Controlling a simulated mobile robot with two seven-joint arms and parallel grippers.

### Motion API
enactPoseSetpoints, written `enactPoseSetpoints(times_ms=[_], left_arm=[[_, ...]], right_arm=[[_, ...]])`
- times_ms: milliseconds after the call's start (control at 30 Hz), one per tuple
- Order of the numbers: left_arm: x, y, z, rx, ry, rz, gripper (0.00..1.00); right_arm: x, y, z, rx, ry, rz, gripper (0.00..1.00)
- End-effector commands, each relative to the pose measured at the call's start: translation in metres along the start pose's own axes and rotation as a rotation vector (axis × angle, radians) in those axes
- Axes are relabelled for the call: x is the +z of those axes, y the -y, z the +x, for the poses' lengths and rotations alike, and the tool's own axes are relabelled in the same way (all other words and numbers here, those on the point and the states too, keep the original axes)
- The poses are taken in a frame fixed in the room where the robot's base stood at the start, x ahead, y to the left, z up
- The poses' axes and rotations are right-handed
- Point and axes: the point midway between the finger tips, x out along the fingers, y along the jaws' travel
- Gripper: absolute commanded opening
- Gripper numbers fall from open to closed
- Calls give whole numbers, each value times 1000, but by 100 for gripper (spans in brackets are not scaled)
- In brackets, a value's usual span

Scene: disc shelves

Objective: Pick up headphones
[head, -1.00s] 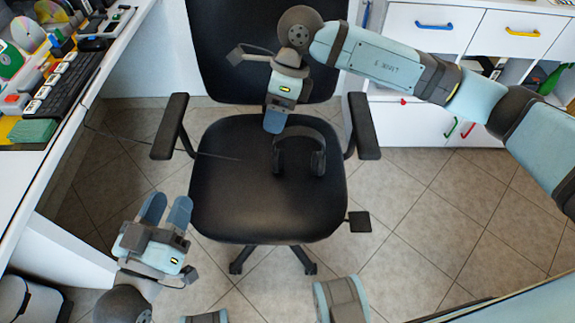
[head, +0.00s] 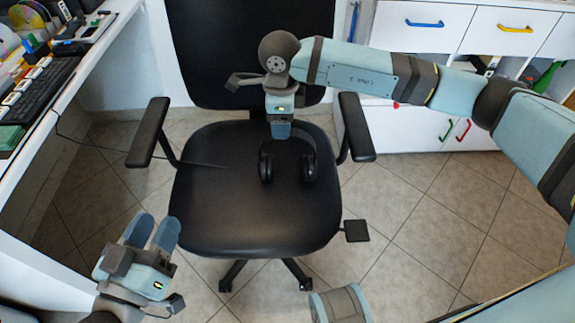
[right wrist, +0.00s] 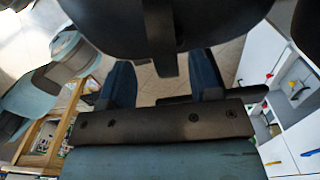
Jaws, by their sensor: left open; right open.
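The black headphones (head: 266,166) rest on the seat of the black office chair (head: 245,215), toward its back, ear cups down. My right gripper (head: 281,130) points down just above and behind the headband, partly covering its top; I cannot tell whether it touches. In the right wrist view its two blue fingers (right wrist: 163,82) are spread apart, with nothing clearly between them. The headphones cannot be made out in that view. My left gripper (head: 152,231) is open and empty, to the left of the seat's front edge.
The chair's left armrest (head: 149,131) and right armrest (head: 356,127) flank the seat, with the backrest (head: 250,50) behind. A desk with a keyboard (head: 42,88) stands at left. White drawers (head: 425,40) stand at the back right. The tiled floor at right is clear.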

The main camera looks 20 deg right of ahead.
Motion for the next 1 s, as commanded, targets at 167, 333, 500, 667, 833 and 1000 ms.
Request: enactPoseSetpoints(times_ms=[167,333,500,667,833,1000], left_arm=[[24,4,0,8,68,-1,43],[30,4,0,11,97,-2,43],[30,4,0,11,99,-2,43],[30,4,0,11,99,-2,43],[30,4,0,11,99,-2,43],[30,4,0,11,100,-3,43]], right_arm=[[1,4,33,4,-1,1,57],[1,4,44,1,0,0,57],[2,4,44,1,0,0,57],[2,4,44,2,0,0,32],[2,4,44,2,0,0,0],[2,4,43,2,0,0,0]])
